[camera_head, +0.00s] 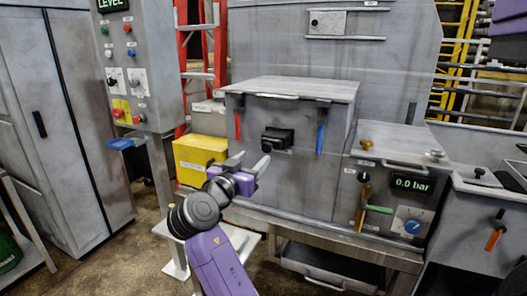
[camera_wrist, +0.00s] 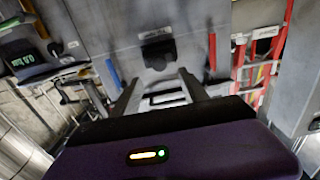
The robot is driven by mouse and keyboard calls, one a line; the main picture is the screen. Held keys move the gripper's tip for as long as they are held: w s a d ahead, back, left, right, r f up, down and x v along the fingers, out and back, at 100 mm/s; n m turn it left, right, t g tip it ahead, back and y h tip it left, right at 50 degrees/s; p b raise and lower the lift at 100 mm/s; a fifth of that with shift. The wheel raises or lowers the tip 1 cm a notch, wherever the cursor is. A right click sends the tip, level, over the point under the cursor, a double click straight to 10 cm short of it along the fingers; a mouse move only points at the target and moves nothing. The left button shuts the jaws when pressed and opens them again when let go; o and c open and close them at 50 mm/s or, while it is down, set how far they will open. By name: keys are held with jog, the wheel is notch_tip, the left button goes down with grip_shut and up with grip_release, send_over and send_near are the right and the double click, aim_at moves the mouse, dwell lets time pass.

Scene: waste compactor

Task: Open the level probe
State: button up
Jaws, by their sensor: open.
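No part in view is plainly marked as the level probe, so I cannot tell which one it is. A control panel (camera_head: 125,70) at the upper left carries a display reading LEVEL (camera_head: 113,4). My gripper (camera_head: 249,162) is open and empty in front of the grey lidded box (camera_head: 290,180). The box has a black latch (camera_head: 278,139) on its front, a red handle (camera_head: 238,124) and a blue handle (camera_head: 320,137). In the wrist view, which looks turned over, the open fingers (camera_wrist: 158,82) point towards the black latch (camera_wrist: 157,50), apart from it.
A unit with a 0.0 bar display (camera_head: 411,184), a green-handled lever (camera_head: 378,209) and a blue knob (camera_head: 412,227) stands right of the box. A yellow bin (camera_head: 199,157) stands to the left. A blue part (camera_head: 126,143) juts out below the control panel.

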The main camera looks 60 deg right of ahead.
aim_at(266, 148)
jog(key=shift+w+d+p, duration=0.15)
jog(key=shift+d+p, duration=0.2)
jog(key=shift+d, duration=1.55)
jog(key=shift+w+d+p, duration=0.1)
jog(key=shift+d+p, duration=0.25)
jog(key=shift+d, duration=1.55)
grip_shut()
